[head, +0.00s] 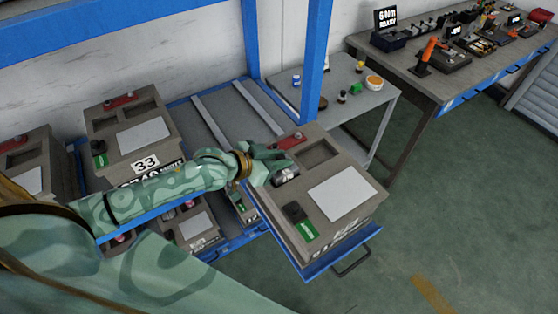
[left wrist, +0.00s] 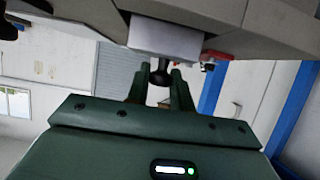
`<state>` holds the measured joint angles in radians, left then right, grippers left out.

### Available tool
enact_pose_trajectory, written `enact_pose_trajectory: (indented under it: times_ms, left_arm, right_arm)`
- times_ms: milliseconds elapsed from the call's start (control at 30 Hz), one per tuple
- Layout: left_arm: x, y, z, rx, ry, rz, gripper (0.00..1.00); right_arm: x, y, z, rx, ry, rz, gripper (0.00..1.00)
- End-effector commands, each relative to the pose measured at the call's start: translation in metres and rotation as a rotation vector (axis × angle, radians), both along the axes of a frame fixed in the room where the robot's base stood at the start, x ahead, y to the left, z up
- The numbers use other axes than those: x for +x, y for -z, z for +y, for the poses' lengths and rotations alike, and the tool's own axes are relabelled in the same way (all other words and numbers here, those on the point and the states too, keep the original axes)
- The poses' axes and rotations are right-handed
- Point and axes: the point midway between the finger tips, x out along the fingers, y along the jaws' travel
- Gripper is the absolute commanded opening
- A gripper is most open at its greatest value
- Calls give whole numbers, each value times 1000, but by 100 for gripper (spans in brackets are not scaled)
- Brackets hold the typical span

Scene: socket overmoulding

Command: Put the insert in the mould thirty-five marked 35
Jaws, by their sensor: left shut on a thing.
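Whether the insert touches the mould is hard to tell. The number on this mould's front is too oblique to read. In the left wrist view the fingers (left wrist: 160,88) close around a dark rounded part below a pale block. Another mould (head: 140,135), marked 33, stands at the left. My right gripper is not in view.
The blue rack (head: 316,60) has an upright post close behind the mould. More moulds sit lower and at the far left. A grey side table (head: 345,98) holds small items, and a bench (head: 440,90) with tools stands at the back right.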

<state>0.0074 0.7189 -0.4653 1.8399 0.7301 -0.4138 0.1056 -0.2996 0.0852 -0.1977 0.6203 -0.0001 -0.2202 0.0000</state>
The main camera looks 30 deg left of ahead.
Motion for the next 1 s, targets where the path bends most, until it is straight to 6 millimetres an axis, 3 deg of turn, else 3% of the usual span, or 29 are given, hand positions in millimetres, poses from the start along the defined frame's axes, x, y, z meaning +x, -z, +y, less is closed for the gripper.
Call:
enact_pose_trajectory:
  times_ms: [433, 467, 533, 867, 1000]
  left_arm:
    - [1, 8, 0, -3, 0, -4, 0]
    - [1, 9, 0, 0, 0, -1, 28]
    - [1, 9, 0, 0, 0, -1, 45]
    - [0, 5, 0, -1, 0, -1, 45]
    - [-17, -3, 10, 3, 0, 2, 45]
  right_arm:
    - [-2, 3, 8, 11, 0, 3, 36]
    - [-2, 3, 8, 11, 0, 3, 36]
    - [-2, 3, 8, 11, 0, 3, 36]
    - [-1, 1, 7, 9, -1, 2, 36]
    - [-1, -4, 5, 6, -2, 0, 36]
